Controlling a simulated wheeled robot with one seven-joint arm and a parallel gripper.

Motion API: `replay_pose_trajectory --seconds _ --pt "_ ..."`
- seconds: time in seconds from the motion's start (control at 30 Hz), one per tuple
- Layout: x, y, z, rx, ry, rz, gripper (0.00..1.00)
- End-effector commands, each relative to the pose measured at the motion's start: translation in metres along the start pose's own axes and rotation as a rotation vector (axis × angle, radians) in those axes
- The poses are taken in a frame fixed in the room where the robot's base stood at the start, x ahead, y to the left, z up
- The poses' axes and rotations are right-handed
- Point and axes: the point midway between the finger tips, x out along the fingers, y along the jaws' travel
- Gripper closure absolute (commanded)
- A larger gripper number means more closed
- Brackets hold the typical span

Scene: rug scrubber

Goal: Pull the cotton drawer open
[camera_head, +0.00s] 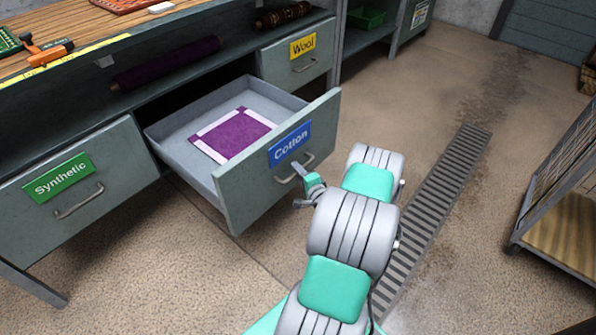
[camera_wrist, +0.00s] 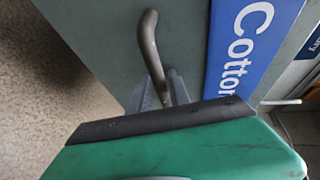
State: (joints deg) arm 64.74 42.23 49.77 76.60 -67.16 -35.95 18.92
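The cotton drawer (camera_head: 232,185) is pulled well out of the bench, the middle of three drawers. Its grey front carries a blue "Cotton" label (camera_head: 289,144), which also shows in the wrist view (camera_wrist: 237,45). A purple cloth with pale edge strips (camera_head: 235,133) lies flat inside. My gripper (camera_head: 302,186) is at the bent metal handle (camera_head: 296,172) on the drawer front. In the wrist view the handle (camera_wrist: 149,45) runs down between my two grey fingertips (camera_wrist: 161,91), which appear closed around it. The green gripper body hides the lower part of the fingers.
The "Synthetic" drawer (camera_head: 75,195) at left and the "Wool" drawer (camera_head: 297,57) at right look shut. A floor grate (camera_head: 440,190) runs behind my arm. A wire-sided cart (camera_head: 560,190) stands at far right. Bare floor lies in front of the bench.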

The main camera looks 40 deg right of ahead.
Motion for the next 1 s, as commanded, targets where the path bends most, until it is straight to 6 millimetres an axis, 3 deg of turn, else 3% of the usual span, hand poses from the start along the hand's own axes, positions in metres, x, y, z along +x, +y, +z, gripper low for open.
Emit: replay_pose_trajectory --seconds 0.27,0.6,0.7,1.0 --pt "-0.004 -0.001 -0.004 -0.002 0.007 -0.001 0.77" --pt "-0.066 -0.002 -0.003 0.001 0.006 0.001 0.77" --pt "-0.076 -0.002 -0.002 -0.001 0.003 -0.002 0.77" --pt "-0.078 -0.001 -0.001 -0.003 0.001 -0.002 0.77"
